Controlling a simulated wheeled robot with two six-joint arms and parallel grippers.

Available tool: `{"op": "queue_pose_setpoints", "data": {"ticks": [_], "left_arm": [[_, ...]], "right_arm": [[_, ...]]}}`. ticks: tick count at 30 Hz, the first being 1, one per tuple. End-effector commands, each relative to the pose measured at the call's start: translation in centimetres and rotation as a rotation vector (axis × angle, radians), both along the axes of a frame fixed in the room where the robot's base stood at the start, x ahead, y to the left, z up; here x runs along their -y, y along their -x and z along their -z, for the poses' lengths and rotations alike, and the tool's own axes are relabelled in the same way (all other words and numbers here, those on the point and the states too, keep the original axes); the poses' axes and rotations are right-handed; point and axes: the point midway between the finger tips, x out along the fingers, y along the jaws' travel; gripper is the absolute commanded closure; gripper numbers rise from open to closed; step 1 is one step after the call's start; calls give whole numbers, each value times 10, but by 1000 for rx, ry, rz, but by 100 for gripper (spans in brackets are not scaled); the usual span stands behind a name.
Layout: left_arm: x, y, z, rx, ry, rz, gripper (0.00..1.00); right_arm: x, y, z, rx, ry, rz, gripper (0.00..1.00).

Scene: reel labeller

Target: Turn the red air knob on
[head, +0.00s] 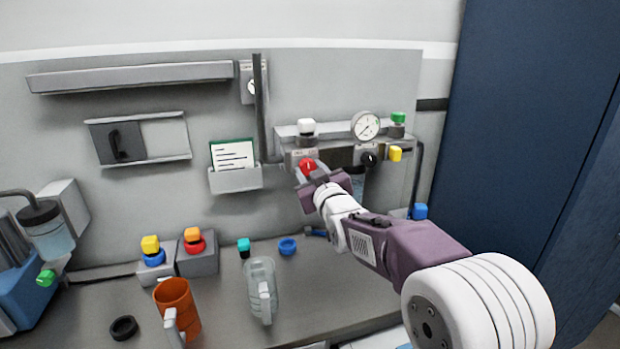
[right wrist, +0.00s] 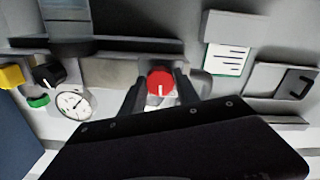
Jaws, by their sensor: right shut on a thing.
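The red air knob (head: 308,165) is a round red knob with a white line mark, on the grey air panel at the back right. My right gripper (head: 304,174) is at the knob, with its fingers on either side of it. In the right wrist view the red knob (right wrist: 160,83) sits between the two dark fingers (right wrist: 160,90), and its white mark points up and down in that picture. The gripper is shut on the knob. The fingers hide part of the knob's base. My left gripper is not in view.
A pressure gauge (head: 365,125), a black knob (head: 369,159) and a yellow knob (head: 395,153) are right of the red knob. A card holder (head: 236,179) hangs to its left. An orange mug (head: 177,308) and clear jug (head: 261,289) stand on the bench below.

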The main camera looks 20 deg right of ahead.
Motion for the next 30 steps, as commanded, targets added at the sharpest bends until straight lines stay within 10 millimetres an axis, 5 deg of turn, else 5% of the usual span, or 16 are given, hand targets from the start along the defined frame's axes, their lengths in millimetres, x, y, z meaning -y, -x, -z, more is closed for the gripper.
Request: {"op": "queue_pose_setpoints", "data": {"ticks": [30], "left_arm": [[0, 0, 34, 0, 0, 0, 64]], "right_arm": [[-2, 0, 5, -39, -817, 3, 100]]}}
